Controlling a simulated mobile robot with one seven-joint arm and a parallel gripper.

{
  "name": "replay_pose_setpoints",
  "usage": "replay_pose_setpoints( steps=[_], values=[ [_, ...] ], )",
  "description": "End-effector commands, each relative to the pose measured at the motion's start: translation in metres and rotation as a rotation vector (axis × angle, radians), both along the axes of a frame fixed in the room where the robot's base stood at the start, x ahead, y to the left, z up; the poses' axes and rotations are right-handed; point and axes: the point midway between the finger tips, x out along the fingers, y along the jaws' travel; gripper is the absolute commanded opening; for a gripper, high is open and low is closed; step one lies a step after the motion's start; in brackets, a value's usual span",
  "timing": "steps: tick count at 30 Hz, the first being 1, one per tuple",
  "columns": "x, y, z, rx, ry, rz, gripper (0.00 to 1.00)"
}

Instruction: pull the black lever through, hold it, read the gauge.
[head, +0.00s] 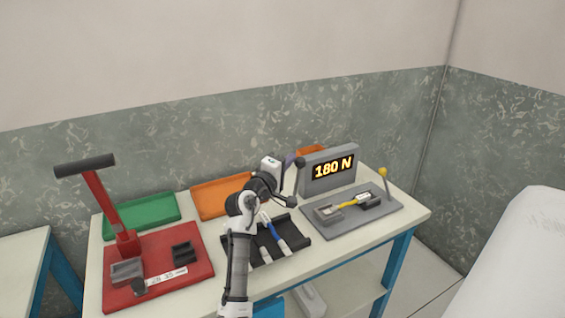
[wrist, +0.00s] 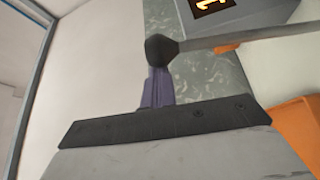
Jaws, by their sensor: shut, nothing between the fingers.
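The black lever ends in a round black knob (head: 300,162) at the left side of the grey gauge stand. In the wrist view the knob (wrist: 161,48) and its grey rod cross above my fingertips. My gripper (head: 290,159) is shut and empty. Its purple fingers (wrist: 159,78) point at the knob and overlap its lower edge; I cannot tell whether they touch. The gauge (head: 332,168) is lit and reads 180 N. A yellow-sleeved piece (head: 352,202) lies between the grey clamp (head: 328,213) and a black block on the stand's base (head: 390,215).
A yellow-knobbed lever (head: 383,172) stands at the stand's right. A red press (head: 196,270) with a tall lever is at left. Green (head: 140,215) and orange (head: 210,197) trays lie behind.

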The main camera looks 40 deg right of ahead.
Motion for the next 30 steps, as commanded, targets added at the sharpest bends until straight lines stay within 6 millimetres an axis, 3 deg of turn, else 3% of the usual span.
replay_pose_setpoints(
  steps=[6, 15, 30],
  values=[
    [-0.028, 0.004, -0.014, -0.007, -0.039, -0.007, 0.00],
    [-0.052, 0.009, -0.022, -0.033, -0.152, -0.007, 0.00],
    [-0.064, 0.011, -0.029, -0.028, -0.146, -0.012, 0.00]
  ],
)
